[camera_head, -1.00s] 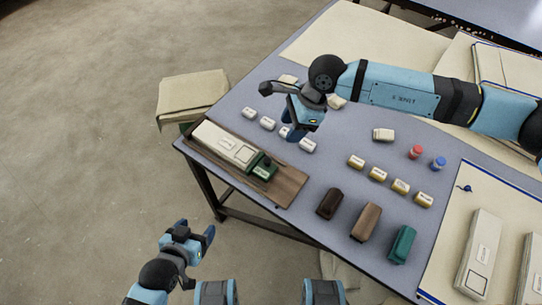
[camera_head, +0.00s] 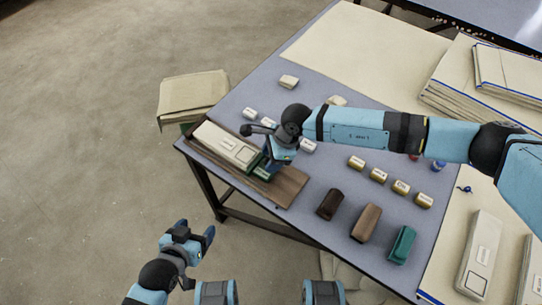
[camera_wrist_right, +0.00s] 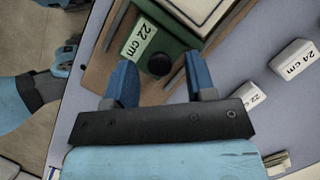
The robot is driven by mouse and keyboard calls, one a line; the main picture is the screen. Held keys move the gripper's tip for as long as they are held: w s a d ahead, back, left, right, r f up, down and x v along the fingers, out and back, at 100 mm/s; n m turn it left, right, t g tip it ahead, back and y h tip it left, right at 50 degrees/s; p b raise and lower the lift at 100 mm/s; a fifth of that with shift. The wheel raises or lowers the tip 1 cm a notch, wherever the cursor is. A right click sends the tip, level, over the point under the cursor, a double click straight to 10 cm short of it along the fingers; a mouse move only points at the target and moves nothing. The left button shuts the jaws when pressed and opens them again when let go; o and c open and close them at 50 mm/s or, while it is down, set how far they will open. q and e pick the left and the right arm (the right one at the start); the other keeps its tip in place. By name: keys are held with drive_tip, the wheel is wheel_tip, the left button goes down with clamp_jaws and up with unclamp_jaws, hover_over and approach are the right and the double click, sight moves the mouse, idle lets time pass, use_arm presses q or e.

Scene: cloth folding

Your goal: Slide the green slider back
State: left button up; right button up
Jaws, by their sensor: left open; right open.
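The green slider (camera_head: 261,174) sits on a wooden board (camera_head: 287,188) at the table's left corner, against the end of a long cream block (camera_head: 226,144). In the right wrist view the slider (camera_wrist_right: 172,50) carries a "22 cm" label and a round black knob (camera_wrist_right: 159,64). My right gripper (camera_head: 272,166) is open over the slider and partly hides it in the head view. In the wrist view its blue fingers (camera_wrist_right: 160,85) are either side of the knob, with a gap; contact cannot be told. My left gripper (camera_head: 196,240) is open and empty, off the table at the lower left.
Several small white labelled blocks (camera_head: 268,125) stand just behind the board. Gold-banded blocks (camera_head: 378,175) and dark, brown and teal blocks (camera_head: 366,222) stand to the right. A cream box (camera_head: 192,95) is beyond the table's left edge.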

clamp_jaws()
drive_tip(key=shift+s+d, duration=0.1)
drive_tip(key=shift+d, duration=0.15)
drive_tip(key=s+d, duration=0.1)
drive_tip(key=d, duration=0.1)
drive_tip(key=s+d+p, duration=0.1)
drive_tip(key=s+d, duration=0.2)
drive_tip(key=d, duration=0.1)
drive_tip(key=shift+s+d+r+p, duration=0.1)
drive_tip(key=shift+s+p, duration=0.2)
drive_tip(key=shift+p, duration=0.1)
drive_tip(key=shift+c, duration=0.5)
unclamp_jaws()
drive_tip(key=shift+d, duration=0.1)
use_arm(q)
drive_tip(key=shift+a+r, duration=0.1)
drive_tip(key=shift+r, duration=0.6)
use_arm(e)
drive_tip(key=shift+o, duration=0.5)
drive_tip(key=shift+s, duration=0.1)
